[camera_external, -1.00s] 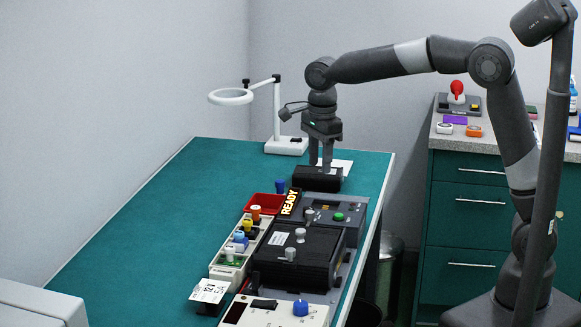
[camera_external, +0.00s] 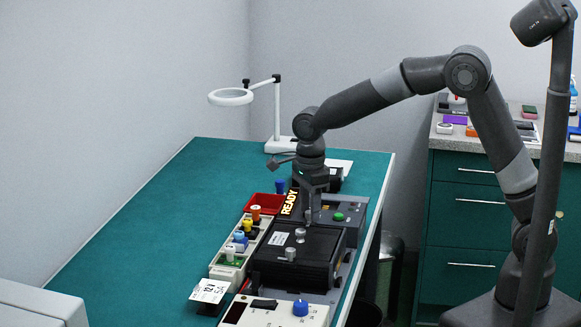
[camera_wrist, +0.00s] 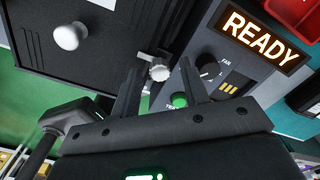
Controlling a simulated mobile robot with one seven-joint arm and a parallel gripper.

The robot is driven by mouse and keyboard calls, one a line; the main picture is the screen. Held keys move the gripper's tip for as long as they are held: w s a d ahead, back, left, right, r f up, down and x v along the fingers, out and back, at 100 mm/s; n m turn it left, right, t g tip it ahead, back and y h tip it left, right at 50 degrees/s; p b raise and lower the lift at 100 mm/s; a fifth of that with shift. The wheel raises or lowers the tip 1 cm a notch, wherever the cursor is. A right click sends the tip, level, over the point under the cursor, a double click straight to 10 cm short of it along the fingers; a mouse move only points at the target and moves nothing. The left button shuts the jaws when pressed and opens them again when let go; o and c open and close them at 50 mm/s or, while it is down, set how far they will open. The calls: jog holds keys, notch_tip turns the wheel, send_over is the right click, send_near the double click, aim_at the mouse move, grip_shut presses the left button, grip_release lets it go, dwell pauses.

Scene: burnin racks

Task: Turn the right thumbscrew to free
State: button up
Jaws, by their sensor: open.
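A silver thumbscrew (camera_wrist: 160,70) sits at the edge of a black lid (camera_wrist: 105,55). In the wrist view it shows between my two fingertips, nearer the left one; I cannot tell whether they touch it. My gripper (camera_wrist: 160,72) is open and points down at the box's far side. In the external view my gripper (camera_external: 308,221) hides most of that screw. A round silver knob (camera_external: 300,235) stands on the lid, and another silver piece (camera_external: 290,254) is at its near side.
A grey panel beside the screw has a lit READY sign (camera_wrist: 260,38), a fan dial (camera_wrist: 209,70) and a green button (camera_wrist: 179,100). A red bin (camera_external: 263,204) and a tray of coloured pegs (camera_external: 226,257) are to the left. The left half of the teal bench (camera_external: 150,210) is clear.

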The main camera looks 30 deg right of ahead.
jog(key=shift+c, duration=0.5)
grip_shut()
